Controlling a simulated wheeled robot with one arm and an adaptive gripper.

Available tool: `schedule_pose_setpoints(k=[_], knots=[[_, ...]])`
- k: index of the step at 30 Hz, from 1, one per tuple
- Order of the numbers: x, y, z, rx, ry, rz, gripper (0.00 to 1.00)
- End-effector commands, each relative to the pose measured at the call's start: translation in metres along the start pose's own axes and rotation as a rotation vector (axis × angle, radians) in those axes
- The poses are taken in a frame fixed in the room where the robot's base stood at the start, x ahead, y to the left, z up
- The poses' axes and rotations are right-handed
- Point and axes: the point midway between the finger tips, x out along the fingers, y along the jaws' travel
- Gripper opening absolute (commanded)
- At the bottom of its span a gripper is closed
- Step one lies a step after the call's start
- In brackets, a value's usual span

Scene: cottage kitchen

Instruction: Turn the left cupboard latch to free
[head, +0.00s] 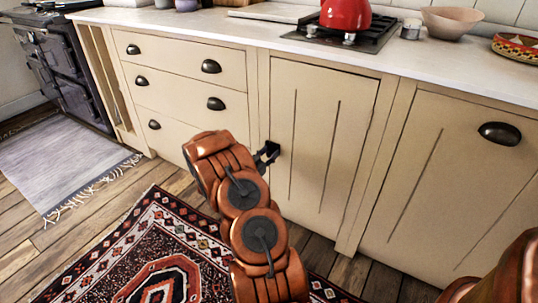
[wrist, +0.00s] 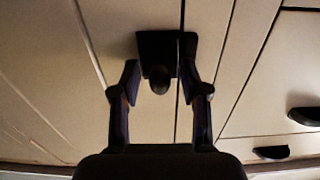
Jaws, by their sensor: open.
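The left cupboard door (head: 318,150) is cream with vertical grooves and looks closed. Its latch (wrist: 160,45) shows in the wrist view as a dark plate across the door's edge seam, with a rounded knob (wrist: 159,82) standing out from it. My gripper (wrist: 160,78) is open, with one finger on each side of the knob; I cannot tell whether either finger touches it. In the head view my gripper (head: 266,154) is at the door's left edge, and it and my arm hide most of the latch.
Drawers (head: 185,95) with dark cup handles are to the left, and another cupboard door (head: 455,180) with a cup handle is to the right. The worktop above holds a red kettle (head: 346,14) on a hob. A patterned rug (head: 140,250) lies on the wooden floor.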

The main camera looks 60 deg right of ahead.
Motion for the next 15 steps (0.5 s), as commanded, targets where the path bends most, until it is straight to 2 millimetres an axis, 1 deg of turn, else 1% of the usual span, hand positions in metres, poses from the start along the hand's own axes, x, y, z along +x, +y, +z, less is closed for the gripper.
schedule_pose_setpoints(k=[5, 6, 15], knots=[[-0.0001, 0.0002, 0.0, 0.0, 0.0, 0.0, 0.45], [-0.0001, 0.0002, 0.0, -0.001, 0.0, 0.0, 0.43], [-0.0003, 0.0002, 0.0001, -0.001, 0.0, 0.0, 0.11]])
